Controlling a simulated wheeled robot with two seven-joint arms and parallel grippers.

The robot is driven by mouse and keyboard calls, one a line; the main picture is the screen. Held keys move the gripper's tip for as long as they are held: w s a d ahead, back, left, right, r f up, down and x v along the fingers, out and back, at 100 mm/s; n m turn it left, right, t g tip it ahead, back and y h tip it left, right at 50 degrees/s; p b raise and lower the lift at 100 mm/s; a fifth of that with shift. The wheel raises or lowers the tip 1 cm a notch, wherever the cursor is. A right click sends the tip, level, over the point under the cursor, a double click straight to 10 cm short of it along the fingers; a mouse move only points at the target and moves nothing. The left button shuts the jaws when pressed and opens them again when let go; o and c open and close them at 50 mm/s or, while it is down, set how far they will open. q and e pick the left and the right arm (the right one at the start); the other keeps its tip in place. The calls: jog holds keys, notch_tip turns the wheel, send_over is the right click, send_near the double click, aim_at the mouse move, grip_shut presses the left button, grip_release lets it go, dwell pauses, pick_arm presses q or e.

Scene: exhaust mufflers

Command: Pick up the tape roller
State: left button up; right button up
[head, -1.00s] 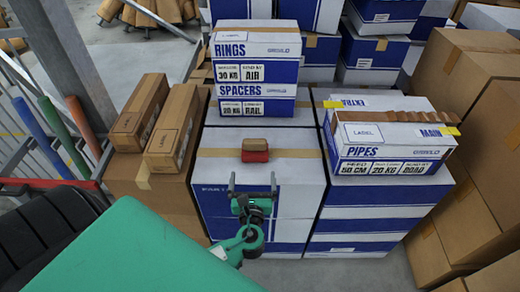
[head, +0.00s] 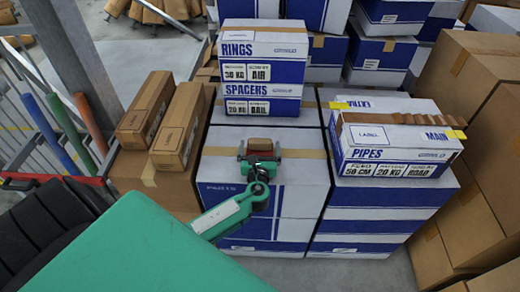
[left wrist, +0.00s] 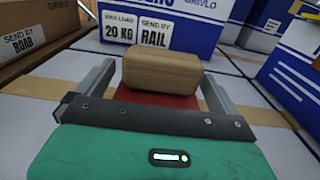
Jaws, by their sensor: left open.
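The tape roller (head: 260,145), a brown tape roll on a red body, lies on top of a white and blue carton (head: 225,172). In the left wrist view the brown tape roll (left wrist: 162,70) stands in front of the palm, with part of the red body (left wrist: 135,95) showing below it. My left gripper (head: 259,150) is open, with one finger on each side of the tape roller. In the left wrist view there are gaps between the roller and both fingers. My palm hides the lower part of the red body. My right gripper is not in view.
RINGS and SPACERS boxes (head: 262,68) are stacked just behind the roller. A PIPES box (head: 395,150) stands to the right on other cartons. Two long brown boxes (head: 177,125) lie to the left. Tall brown cartons (head: 490,130) line the right side.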

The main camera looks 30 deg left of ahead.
pick_arm(q)
jog(key=shift+w+a, duration=0.15)
jog(key=shift+w, duration=0.05)
jog(key=c, duration=0.9)
jog(key=shift+c, duration=0.7)
jog(key=shift+r, duration=0.2)
